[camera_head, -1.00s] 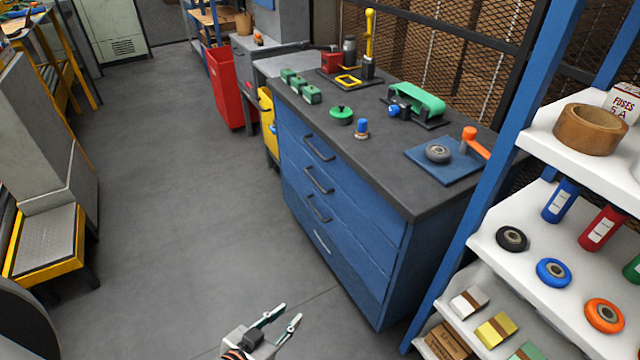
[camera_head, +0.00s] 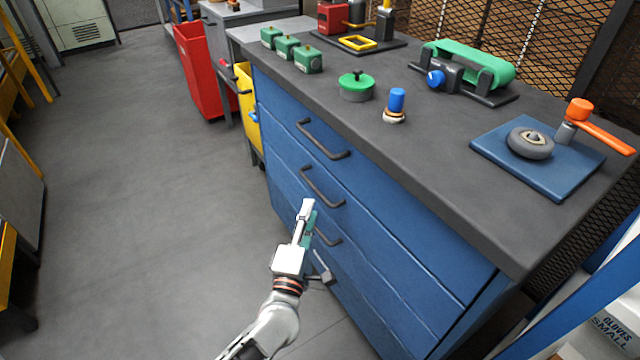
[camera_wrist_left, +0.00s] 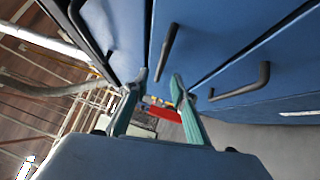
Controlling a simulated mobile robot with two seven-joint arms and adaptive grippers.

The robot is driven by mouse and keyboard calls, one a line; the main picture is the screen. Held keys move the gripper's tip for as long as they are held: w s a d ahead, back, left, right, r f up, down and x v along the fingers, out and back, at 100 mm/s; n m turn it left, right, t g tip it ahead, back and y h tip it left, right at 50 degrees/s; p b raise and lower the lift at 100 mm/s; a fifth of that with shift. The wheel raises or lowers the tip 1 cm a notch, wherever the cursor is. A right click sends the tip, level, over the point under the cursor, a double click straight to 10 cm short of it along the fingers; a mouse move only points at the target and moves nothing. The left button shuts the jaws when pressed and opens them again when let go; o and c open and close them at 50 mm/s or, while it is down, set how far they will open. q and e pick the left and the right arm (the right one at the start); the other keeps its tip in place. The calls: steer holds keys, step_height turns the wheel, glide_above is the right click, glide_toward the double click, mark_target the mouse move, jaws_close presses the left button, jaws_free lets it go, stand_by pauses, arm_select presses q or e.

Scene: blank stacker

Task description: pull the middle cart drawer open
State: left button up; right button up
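The blue cart (camera_head: 400,240) has several stacked drawers with dark bar handles, and its drawer fronts look flush and shut. An upper handle (camera_head: 322,140), a second handle (camera_head: 322,187) and a lower handle (camera_head: 327,238) show in the head view. My left gripper (camera_head: 308,207) is in front of the cart, close to the lower handles and partly covering the drawer fronts. In the left wrist view, its green fingers (camera_wrist_left: 159,77) are apart with nothing between them. One handle (camera_wrist_left: 165,52) lies just beyond the fingertips and another handle (camera_wrist_left: 242,84) is to the right. My right gripper is out of view.
A red bin (camera_head: 198,75) stands behind.

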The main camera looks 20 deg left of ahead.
mark_target(315, 187)
arm_select(q)
steer(key=shift+n, duration=0.3)
steer(key=shift+w+a+r+b, duration=0.15)
steer(key=shift+w+a+b, duration=0.05)
steer(key=shift+w, duration=1.2)
steer(key=shift+w+a+r+b, duration=0.15)
steer(key=shift+w+a+r, duration=0.05)
steer(key=shift+w, duration=1.15)
steer(key=shift+w+a+r+b, duration=0.15)
steer(key=shift+w+a+b, duration=0.05)
steer(key=shift+w, duration=1.2)
jaws_close()
